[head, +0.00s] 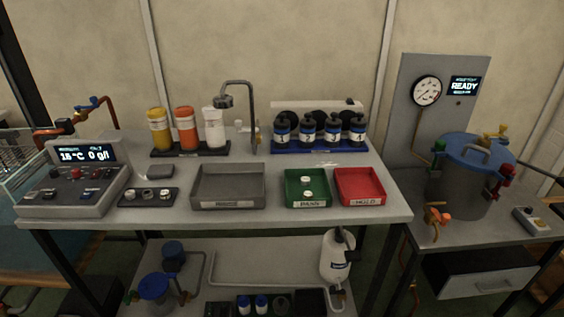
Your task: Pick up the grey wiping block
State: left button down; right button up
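Neither of my grippers shows in the head view.
On the bench stand a console (76,178), a small parts tray (148,197), a grey basin (228,204), a green tray (306,203) and a red tray (360,202). Behind are bottles (186,131), a tap (252,110) and numbered bottles (308,131). A lidded cylinder (462,190) stands right.

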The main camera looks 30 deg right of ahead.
aim_at(161, 171)
jog(key=u, duration=0.55)
jog(key=k, duration=0.65)
jog(key=u, duration=1.05)
jog(key=i, duration=1.3)
jog(key=z, duration=0.4)
jog(key=i, duration=1)
jog(key=z, duration=1.05)
